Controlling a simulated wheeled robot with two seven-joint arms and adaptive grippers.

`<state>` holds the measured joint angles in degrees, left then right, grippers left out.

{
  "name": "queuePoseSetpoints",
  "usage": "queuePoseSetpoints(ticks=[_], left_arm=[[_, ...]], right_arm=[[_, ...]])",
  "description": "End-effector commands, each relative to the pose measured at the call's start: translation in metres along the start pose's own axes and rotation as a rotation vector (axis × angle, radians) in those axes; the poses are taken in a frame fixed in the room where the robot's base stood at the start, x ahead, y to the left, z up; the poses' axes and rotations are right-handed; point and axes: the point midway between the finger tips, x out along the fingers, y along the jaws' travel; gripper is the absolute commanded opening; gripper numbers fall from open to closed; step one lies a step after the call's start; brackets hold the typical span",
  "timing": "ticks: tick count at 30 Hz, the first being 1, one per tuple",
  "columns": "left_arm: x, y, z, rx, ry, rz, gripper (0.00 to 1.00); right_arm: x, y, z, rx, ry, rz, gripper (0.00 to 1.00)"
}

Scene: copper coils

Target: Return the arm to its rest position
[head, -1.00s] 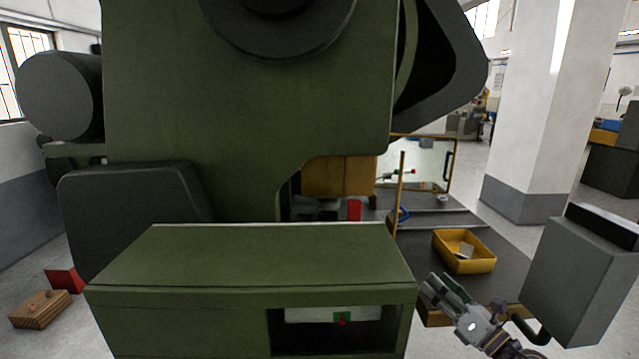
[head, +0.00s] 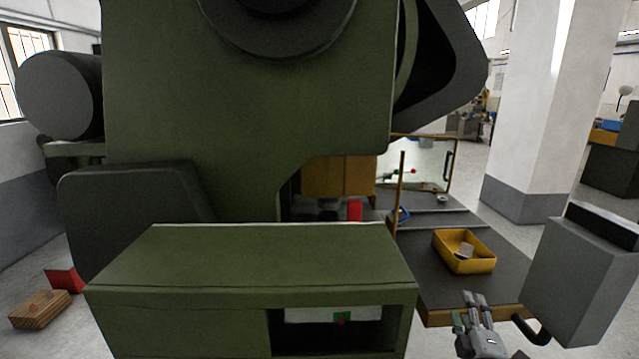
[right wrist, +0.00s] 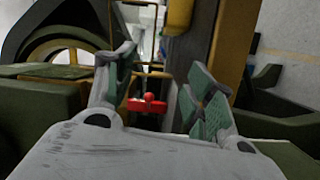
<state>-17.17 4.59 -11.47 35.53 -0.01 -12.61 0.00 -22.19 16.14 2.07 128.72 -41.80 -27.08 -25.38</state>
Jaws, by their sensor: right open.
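My right gripper (head: 474,300) is at the lower right of the head view, in front of the near edge of the dark bench (head: 455,287). In the right wrist view its two fingers (right wrist: 160,95) stand apart with green pads showing. Nothing is between them; a red knob (right wrist: 149,104) shows in the gap, farther off. The gripper is empty. My left gripper is not in view.
A big green machine (head: 250,130) fills the left and middle. A yellow bin (head: 464,266) with a small pale piece in it stands on the bench. A grey box (head: 582,280) is right of my gripper. A wooden block (head: 40,309) lies on the floor.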

Motion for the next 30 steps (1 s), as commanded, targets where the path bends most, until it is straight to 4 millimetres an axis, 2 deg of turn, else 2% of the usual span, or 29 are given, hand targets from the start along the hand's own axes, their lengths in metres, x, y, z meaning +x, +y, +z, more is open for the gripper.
queuePoseSetpoints(ticks=[7, 14, 24, 30], left_arm=[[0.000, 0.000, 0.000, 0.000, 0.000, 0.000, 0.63], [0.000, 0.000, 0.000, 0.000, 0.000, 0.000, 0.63], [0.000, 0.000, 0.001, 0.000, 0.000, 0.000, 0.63], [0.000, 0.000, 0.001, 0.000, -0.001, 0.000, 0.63]], right_arm=[[-0.026, -0.043, 0.012, 0.249, -0.146, -0.182, 0.54], [-0.060, -0.088, 0.013, 0.459, -0.285, -0.371, 0.54], [-0.132, -0.147, -0.004, 0.714, -0.496, -0.676, 0.54], [-0.179, -0.171, -0.020, 0.817, -0.610, -0.851, 0.54]])
